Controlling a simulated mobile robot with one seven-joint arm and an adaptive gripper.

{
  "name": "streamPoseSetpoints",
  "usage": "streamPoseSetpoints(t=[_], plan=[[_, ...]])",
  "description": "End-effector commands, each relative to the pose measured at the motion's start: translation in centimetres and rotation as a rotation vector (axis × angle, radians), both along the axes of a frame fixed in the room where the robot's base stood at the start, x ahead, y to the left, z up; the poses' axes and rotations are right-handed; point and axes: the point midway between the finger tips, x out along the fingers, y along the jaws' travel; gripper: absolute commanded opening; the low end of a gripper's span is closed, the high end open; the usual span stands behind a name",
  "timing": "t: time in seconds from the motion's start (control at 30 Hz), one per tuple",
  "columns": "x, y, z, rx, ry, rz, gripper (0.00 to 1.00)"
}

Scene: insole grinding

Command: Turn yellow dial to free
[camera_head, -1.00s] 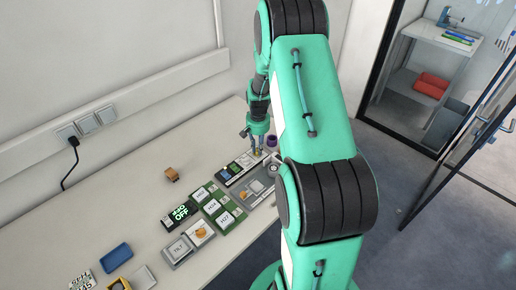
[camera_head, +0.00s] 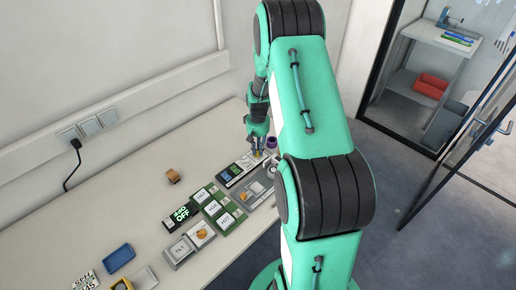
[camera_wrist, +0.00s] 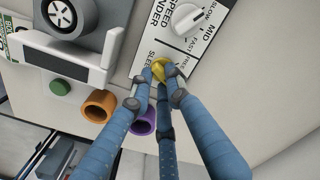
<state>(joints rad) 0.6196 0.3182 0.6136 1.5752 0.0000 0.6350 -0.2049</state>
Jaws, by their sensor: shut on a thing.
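The yellow dial (camera_wrist: 158,72) is in the wrist view, on a white panel (camera_wrist: 140,62) between printed labels that read "SLEE..." and what looks like "FREE". My gripper (camera_wrist: 160,85) has its blue fingers closed around the dial, and they cover much of it. Which label the dial points at cannot be made out. In the head view my gripper (camera_head: 257,150) reaches down to the far end of the row of devices on the table; the dial is barely visible there.
A white knob (camera_wrist: 187,18) marked slow, mid and fast sits beside the dial. An orange ring (camera_wrist: 99,106) and a purple ring (camera_wrist: 143,121) stand close to the fingers. A grey machine with a wheel (camera_wrist: 66,14) is at upper left. Several green-and-white modules (camera_head: 215,208) line the table.

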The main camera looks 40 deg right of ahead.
Motion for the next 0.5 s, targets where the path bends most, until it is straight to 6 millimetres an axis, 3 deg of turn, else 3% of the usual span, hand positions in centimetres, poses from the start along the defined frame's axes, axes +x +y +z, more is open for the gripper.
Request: streamPoseSetpoints(t=[0.5], plan=[[0.17,0.01,0.09,0.001,0.000,0.489,0.00]])
